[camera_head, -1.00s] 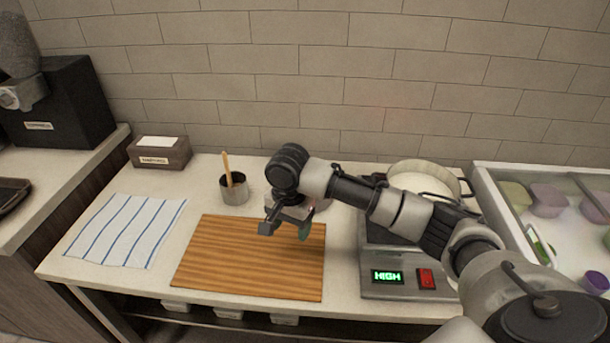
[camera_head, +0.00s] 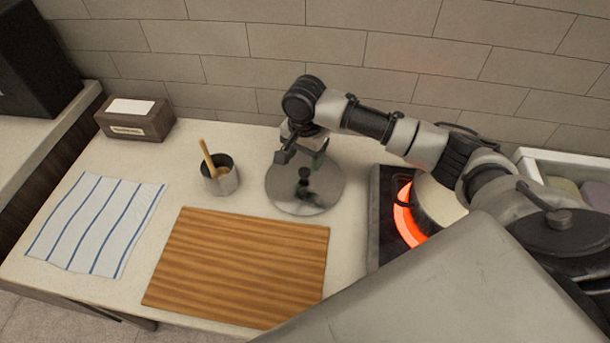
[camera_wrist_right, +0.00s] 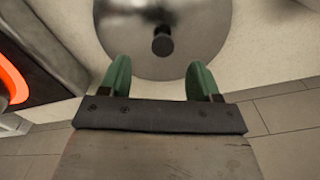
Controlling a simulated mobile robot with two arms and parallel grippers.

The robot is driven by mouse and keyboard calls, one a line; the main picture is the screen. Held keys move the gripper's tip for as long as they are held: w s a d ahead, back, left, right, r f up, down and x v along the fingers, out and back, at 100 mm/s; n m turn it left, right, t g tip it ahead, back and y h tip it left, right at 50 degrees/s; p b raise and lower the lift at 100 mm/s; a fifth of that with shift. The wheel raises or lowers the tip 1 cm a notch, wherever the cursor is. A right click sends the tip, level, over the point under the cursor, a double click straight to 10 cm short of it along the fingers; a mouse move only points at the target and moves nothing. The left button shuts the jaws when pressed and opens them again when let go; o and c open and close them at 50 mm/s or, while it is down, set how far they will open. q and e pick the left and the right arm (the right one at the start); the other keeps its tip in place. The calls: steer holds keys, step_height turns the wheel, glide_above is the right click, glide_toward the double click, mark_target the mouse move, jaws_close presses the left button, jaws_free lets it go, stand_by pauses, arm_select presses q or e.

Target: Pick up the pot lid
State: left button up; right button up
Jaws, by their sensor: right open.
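The pot lid (camera_head: 328,188) is a round, shiny metal disc with a dark knob, lying flat on the counter behind the cutting board. My right gripper (camera_head: 301,158) is open and empty, over the back part of the lid in the head view. In the right wrist view the lid (camera_wrist_right: 190,55) lies beyond the green fingertips (camera_wrist_right: 160,76), and its knob (camera_wrist_right: 162,43) is roughly centred between them but farther out. The knob is not between the fingers. My left gripper is not in view.
A striped wooden cutting board (camera_head: 240,265) lies in front of the lid. A metal cup (camera_head: 222,182) with a wooden-handled utensil stands left. A pale pot (camera_head: 440,203) sits on a glowing burner (camera_head: 405,218) at right. A striped cloth (camera_head: 95,225) and a labelled box (camera_head: 135,122) are farther left.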

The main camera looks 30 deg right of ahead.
mark_target(304, 171)
steer(key=shift+w+d+f, duration=0.1)
steer(key=shift+w+f, duration=0.05)
steer(key=shift+f, duration=1.6)
steer(key=shift+w+f, duration=0.15)
steer(key=shift+f, duration=1.6)
steer(key=c, duration=1)
steer(key=shift+r, duration=0.15)
steer(key=shift+c, duration=0.2)
